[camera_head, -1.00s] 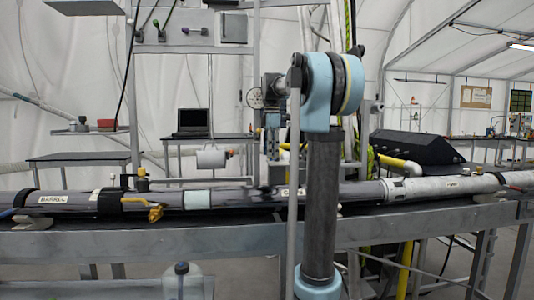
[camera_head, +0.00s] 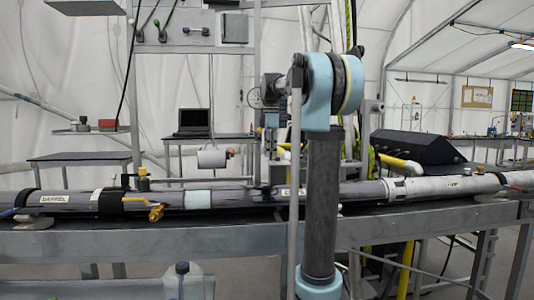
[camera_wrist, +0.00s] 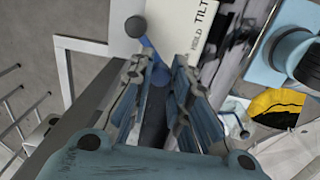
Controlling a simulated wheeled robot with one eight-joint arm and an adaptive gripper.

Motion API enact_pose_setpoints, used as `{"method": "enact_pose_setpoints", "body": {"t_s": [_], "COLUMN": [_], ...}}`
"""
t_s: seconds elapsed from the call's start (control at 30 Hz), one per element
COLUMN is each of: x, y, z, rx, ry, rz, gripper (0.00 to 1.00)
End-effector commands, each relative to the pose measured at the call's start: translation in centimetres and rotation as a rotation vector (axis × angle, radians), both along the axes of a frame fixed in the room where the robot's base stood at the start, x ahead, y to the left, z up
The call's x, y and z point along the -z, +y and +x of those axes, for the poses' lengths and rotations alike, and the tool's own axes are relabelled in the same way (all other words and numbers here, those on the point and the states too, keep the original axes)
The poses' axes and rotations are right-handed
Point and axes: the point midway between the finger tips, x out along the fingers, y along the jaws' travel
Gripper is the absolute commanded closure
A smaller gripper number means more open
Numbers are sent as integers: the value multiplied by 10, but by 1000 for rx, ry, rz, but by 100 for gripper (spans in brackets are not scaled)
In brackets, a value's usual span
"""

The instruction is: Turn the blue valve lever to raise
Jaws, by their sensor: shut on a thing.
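The blue lever (camera_wrist: 149,50) shows in the wrist view, a blue shaft with a dark round knob at its upper left end. My gripper (camera_wrist: 160,66) is around the shaft, with its two ridged fingers shut on it below the knob. The lower part of the lever is hidden between the fingers. A pale label plate (camera_wrist: 184,30) beside the lever reads HOLD and TILT. In the head view my arm stands in front of this area, and I cannot make out the gripper or the lever there.
A long grey pipe assembly (camera_head: 235,197) marked BARREL lies across the bench (camera_head: 90,243), with a yellow-handled valve (camera_head: 155,213) on it. A laptop (camera_head: 193,122) stands behind. A black console (camera_head: 415,146) is at right. A yellow-and-black object (camera_wrist: 277,106) is right of my gripper.

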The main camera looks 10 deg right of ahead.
Motion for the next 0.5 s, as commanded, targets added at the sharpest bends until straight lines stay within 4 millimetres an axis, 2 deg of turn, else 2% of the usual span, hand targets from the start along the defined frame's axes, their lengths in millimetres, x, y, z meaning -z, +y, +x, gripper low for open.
{"method": "enact_pose_setpoints", "body": {"t_s": [0.07, 0.1, 0.17, 0.5], "x": [-1, -1, -1, -1], "y": [1, 1, 1, 1], "z": [2, 2, 2, 1], "rx": [-1, -1, -2, -1], "ry": [-5, -5, -5, -3], "rz": [3, 3, 3, 2], "gripper": [100, 76, 62, 61]}}
